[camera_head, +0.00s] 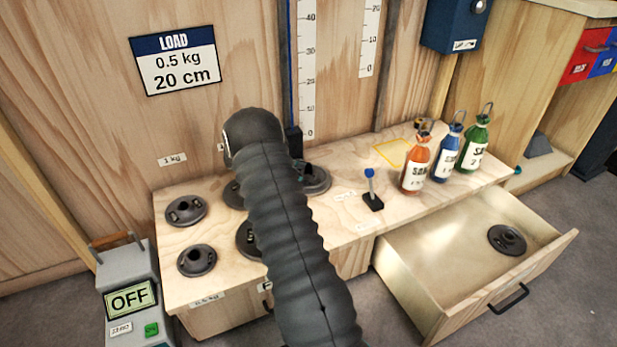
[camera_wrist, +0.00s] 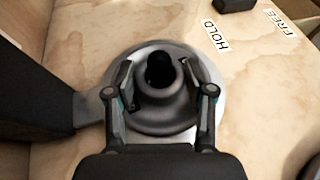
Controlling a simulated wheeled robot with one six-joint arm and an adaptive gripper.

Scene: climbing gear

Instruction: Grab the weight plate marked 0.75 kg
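In the wrist view a dark grey round weight plate (camera_wrist: 165,122) with a raised hollow hub lies below my gripper. My gripper (camera_wrist: 158,80) is open, with one finger on each side of the hub; I cannot tell whether either finger touches it. In the head view, the plate (camera_head: 318,183) shows at the right of my dark arm, which hides most of my gripper. Other similar plates sit on the wooden bench: two at the left (camera_head: 186,210) (camera_head: 197,260) and two partly behind my arm. No 0.75 kg mark is readable on any plate.
An open drawer (camera_head: 445,300) at the right holds another plate (camera_head: 507,240). A small blue-topped lever (camera_head: 371,190) stands nearby. A grey box reading OFF (camera_head: 130,298) is at the left.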

